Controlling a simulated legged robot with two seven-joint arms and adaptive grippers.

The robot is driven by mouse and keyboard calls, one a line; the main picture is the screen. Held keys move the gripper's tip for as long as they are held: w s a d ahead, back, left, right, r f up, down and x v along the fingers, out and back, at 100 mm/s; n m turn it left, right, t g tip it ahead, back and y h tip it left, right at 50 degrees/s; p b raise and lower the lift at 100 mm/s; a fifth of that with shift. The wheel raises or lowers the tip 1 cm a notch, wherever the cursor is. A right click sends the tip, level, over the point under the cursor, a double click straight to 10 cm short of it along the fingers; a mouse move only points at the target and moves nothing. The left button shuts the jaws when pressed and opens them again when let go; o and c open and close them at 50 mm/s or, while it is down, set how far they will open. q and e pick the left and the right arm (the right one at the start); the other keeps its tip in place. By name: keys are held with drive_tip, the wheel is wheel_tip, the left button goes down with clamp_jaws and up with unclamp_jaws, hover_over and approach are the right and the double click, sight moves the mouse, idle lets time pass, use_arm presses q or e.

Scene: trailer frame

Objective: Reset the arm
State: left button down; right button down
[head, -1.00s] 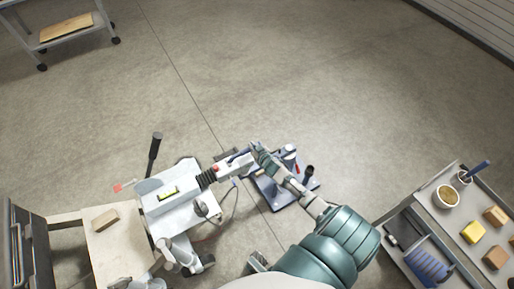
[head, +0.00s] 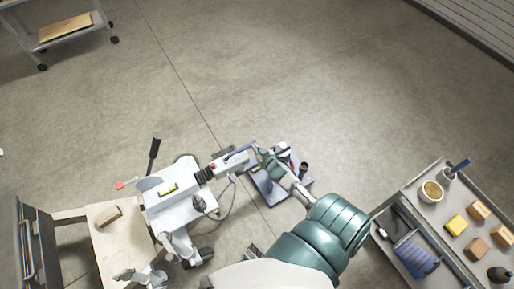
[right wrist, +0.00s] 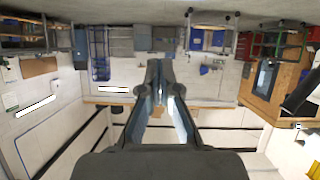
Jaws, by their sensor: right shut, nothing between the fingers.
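My right arm comes in from the bottom right in the head view and reaches over the blue-based stand. Its gripper (head: 261,152) is near the end of the white trailer part and the blue bar, small and partly hard to make out; I cannot tell whether it touches them. In the right wrist view the two fingers (right wrist: 160,70) meet at their tips, with nothing between them. My left gripper cannot be made out.
A white machine (head: 168,202) with a yellow-green level stands left of the right gripper. A wooden-topped bench (head: 105,240) holds a small block at lower left. A grey cart (head: 408,192) with a cup and several blocks stands at right.

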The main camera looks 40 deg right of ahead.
idle(0.6)
drive_tip(key=s+a+f+n+g+y, duration=0.1)
drive_tip(key=s+a+f+g, duration=0.1)
drive_tip(key=s+a+f, duration=0.4)
drive_tip(key=s+a+f+n+g, duration=0.1)
drive_tip(key=s+a+f+g, duration=0.3)
drive_tip(key=f, duration=0.5)
drive_tip(key=s+a+f+g+y, duration=0.1)
drive_tip(key=s+a+f, duration=0.2)
drive_tip(key=s, duration=0.3)
drive_tip(key=s+a+f+n+g, duration=0.1)
drive_tip(key=s+a+f+g, duration=0.1)
drive_tip(key=s+a, duration=0.3)
drive_tip(key=s+a+f+n+g+y, duration=0.1)
drive_tip(key=s+a+f+g, duration=0.1)
drive_tip(key=s+a+f, duration=0.3)
drive_tip(key=s, duration=0.3)
drive_tip(key=shift+s+y, duration=0.3)
drive_tip(key=shift+w, duration=0.1)
